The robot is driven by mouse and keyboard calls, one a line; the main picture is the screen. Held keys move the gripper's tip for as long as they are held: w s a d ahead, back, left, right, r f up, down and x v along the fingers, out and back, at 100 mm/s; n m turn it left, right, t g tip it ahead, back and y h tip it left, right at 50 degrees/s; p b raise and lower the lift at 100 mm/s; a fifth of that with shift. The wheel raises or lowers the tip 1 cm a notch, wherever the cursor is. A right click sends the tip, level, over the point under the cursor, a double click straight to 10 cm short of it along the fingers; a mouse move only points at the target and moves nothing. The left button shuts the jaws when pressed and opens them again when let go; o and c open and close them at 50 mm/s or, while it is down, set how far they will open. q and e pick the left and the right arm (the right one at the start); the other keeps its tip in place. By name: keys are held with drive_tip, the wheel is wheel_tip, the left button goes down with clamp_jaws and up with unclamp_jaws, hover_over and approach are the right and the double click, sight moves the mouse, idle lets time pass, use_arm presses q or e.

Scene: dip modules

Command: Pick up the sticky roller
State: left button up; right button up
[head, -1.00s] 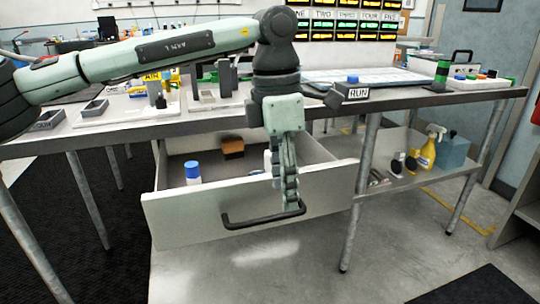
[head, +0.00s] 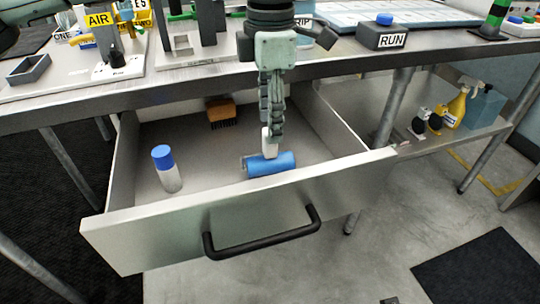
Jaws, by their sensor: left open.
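The sticky roller (head: 270,165) lies in the open drawer (head: 235,215), near its front wall. It has a blue cylinder and a white part that rises towards my gripper. My left gripper (head: 274,150) points straight down into the drawer, right at the roller, with its fingers seen side-on. It is open, and its fingertips overlap the white part in the picture. I cannot tell whether they touch it or stand around it. My right gripper is out of view.
A brush (head: 221,113) lies at the back. The worktop (head: 190,80) overhangs the drawer's rear. A black handle (head: 262,238) sticks out in front. The drawer floor between bottle and roller is clear.

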sight(270, 152)
use_arm(q)
drive_tip(key=shift+f, duration=2)
clamp_jaws()
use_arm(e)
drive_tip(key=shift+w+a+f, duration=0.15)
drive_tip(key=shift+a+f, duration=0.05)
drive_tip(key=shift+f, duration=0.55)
